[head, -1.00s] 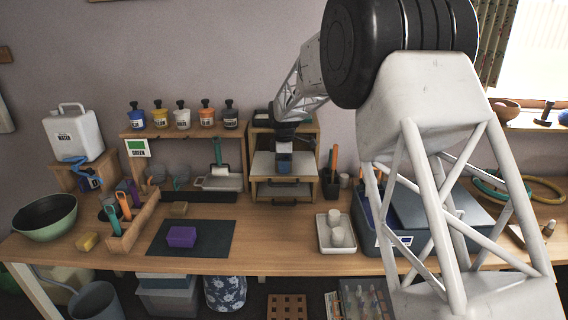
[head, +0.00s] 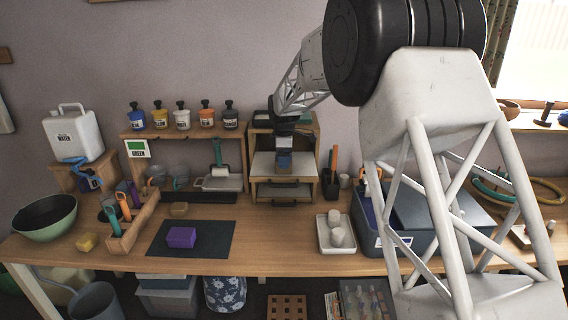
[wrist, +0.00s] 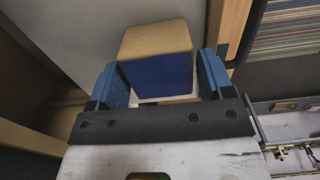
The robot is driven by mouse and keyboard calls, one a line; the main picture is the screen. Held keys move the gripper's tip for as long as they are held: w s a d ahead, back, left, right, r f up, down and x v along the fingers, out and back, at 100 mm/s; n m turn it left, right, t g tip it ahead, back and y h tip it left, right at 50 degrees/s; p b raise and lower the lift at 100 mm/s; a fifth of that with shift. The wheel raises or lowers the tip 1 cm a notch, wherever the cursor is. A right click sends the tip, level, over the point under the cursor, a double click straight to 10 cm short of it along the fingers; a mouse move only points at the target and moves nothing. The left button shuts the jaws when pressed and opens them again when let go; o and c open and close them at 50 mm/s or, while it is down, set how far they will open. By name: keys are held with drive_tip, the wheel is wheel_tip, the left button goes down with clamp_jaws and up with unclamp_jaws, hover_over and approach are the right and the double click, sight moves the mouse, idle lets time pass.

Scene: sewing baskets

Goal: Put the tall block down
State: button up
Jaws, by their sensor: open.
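The tall block (wrist: 157,52) has a tan upper part and a dark blue lower face. In the wrist view it sits between the two blue fingers of my gripper (wrist: 160,85), which are open with a narrow gap on either side. In the head view my gripper (head: 284,146) points down inside the wooden cubby unit, and the block (head: 284,162) shows below it, at the pale shelf (head: 264,168). Its bottom edge is largely hidden, so its contact with the shelf is hard to see.
Wooden cubby walls (head: 317,150) stand close on both sides of my gripper. Drawers are beneath the shelf. A dark cup with tools (head: 330,184) stands to the right. A purple block (head: 181,237) lies on a dark mat (head: 216,248) on the bench.

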wheel_tip(320, 180, up, 10)
drive_tip(key=shift+f, duration=0.1)
idle(0.4)
idle(0.4)
idle(0.3)
drive_tip(key=s+d+r+m, duration=0.3)
drive_tip(key=s+d, duration=0.1)
drive_tip(key=s, duration=0.5)
drive_tip(key=s+d+r+m+t, duration=0.1)
drive_tip(key=s+d+r+m, duration=0.2)
drive_tip(key=s, duration=0.5)
drive_tip(key=s+d+r+m, duration=0.2)
drive_tip(key=s+d, duration=0.3)
drive_tip(key=s, duration=0.4)
drive_tip(key=s+d+f+m, duration=0.2)
drive_tip(key=s+f+m, duration=0.1)
drive_tip(key=s, duration=0.7)
drive_tip(key=s+d+f+m+t, duration=0.1)
drive_tip(key=s+d+f+m, duration=0.1)
drive_tip(key=s, duration=0.9)
drive_tip(key=s+d+f+m, duration=0.3)
drive_tip(key=s+f+m, duration=0.1)
drive_tip(key=s, duration=0.7)
drive_tip(key=shift+f+m+t, duration=0.2)
drive_tip(key=shift+m+t, duration=0.1)
drive_tip(key=shift+m, duration=0.3)
